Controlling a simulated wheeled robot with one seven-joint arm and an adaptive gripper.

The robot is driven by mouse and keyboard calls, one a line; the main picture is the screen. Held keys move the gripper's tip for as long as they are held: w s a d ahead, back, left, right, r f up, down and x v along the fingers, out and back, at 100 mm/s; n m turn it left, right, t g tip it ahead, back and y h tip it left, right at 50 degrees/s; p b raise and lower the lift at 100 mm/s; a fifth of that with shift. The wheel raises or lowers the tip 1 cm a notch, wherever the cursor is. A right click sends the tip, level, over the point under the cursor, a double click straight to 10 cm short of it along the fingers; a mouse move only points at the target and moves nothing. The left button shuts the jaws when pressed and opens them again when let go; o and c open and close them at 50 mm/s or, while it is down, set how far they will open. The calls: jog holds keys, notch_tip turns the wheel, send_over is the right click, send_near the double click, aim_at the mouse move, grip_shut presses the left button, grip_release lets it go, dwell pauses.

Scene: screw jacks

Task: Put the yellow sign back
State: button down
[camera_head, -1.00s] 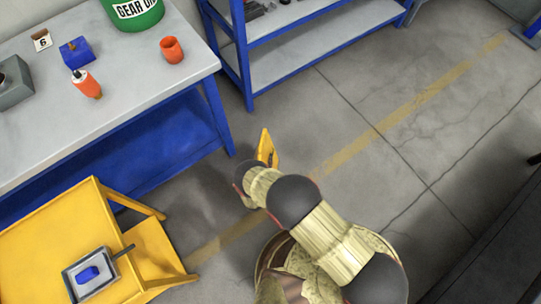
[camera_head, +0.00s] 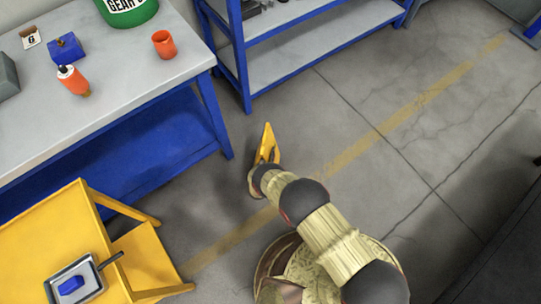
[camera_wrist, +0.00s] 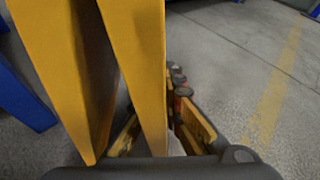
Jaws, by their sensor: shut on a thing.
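The yellow sign (camera_head: 266,140) is a folding two-panel floor sign, seen at the end of my arm over the grey floor in the head view. In the wrist view its two yellow panels (camera_wrist: 140,65) fill the upper left and run down between the fingers. My gripper (camera_wrist: 158,135) is shut on the sign's near panel, with one finger on each side. In the head view my arm hides most of the gripper. I cannot tell whether the sign's lower edge touches the floor.
A blue-legged workbench (camera_head: 130,75) stands at left, with an orange cup (camera_head: 163,44) on it. A blue and grey shelf (camera_head: 310,50) is at the back. A yellow cart (camera_head: 50,225) with a tray is at lower left. Open floor with a faded yellow stripe (camera_head: 400,118) lies right.

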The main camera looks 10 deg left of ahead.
jog(key=shift+w+f, duration=0.1)
jog(key=shift+f, duration=0.45)
jog(key=c, duration=2.4)
grip_release()
jog(key=shift+f, duration=0.15)
jog(key=o, duration=0.4)
jog(key=shift+o, duration=0.2)
jog(key=p+v, duration=0.4)
jog(key=v, duration=0.8)
